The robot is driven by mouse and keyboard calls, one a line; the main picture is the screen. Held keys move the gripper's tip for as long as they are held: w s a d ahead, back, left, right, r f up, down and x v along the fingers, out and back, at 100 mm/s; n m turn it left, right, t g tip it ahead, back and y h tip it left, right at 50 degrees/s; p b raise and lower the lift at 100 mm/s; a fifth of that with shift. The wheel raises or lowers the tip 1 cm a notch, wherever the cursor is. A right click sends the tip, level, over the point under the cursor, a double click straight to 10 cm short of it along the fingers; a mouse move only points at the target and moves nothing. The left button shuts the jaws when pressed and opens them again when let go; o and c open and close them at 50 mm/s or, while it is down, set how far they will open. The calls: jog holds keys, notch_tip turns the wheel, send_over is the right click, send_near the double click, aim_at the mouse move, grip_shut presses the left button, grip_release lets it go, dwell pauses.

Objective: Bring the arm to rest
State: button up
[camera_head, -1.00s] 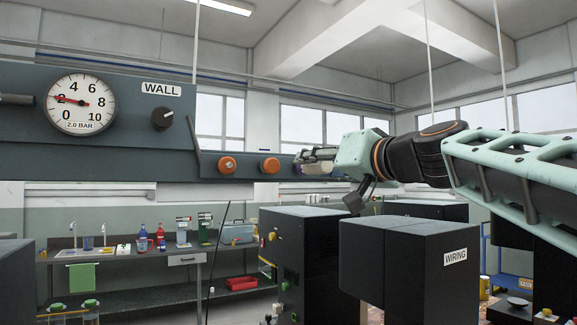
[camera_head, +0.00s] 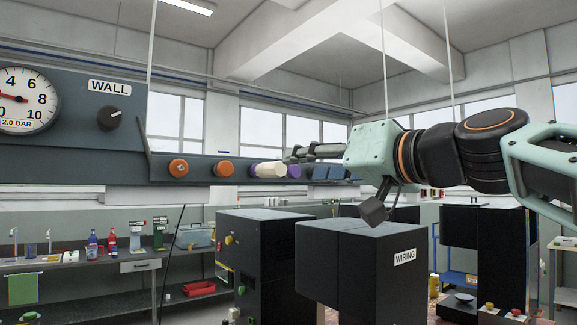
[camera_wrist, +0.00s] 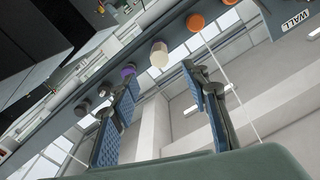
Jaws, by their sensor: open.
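My gripper (camera_head: 300,153) is in front of the wall panel in the head view, at the end of my arm, which reaches in from the right. Its fingers point left and look apart, with nothing between them. In the wrist view my gripper (camera_wrist: 160,85) shows two blue-padded fingers spread wide, with the panel's row of knobs beyond them. The fingertips appear near a cream knob (camera_head: 268,170) and a purple knob (camera_head: 294,171); I cannot tell the distance in depth.
The wall panel (camera_head: 60,140) carries a pressure gauge (camera_head: 22,99), a black dial (camera_head: 109,118) and orange knobs (camera_head: 178,168). A dark cabinet labelled WIRING (camera_head: 345,265) stands below my arm. A bench (camera_head: 100,268) with bottles is at the left.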

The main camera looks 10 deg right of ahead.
dwell(0.3)
jog(key=s+a+f+g+h, duration=0.1)
jog(key=s+a+f+g, duration=0.2)
jog(key=f, duration=0.8)
jog(key=s+a+f+g+h, duration=0.2)
jog(key=s+f, duration=0.1)
jog(key=f, duration=0.8)
jog(key=s+a+f+g+h, duration=0.1)
jog(key=s+a+f+g, duration=0.2)
jog(key=f, duration=0.8)
jog(key=s+d+f+g+h, duration=0.35)
jog(key=s+f, duration=0.45)
jog(key=f, duration=0.5)
notch_tip(320, 180, up, 13)
jog(key=p, duration=1.2)
jog(key=shift+t+y, duration=0.25)
jog(key=c, duration=0.4)
jog(key=shift+o, duration=0.2)
jog(key=shift+w+a, duration=0.1)
jog(key=shift+a, duration=0.05)
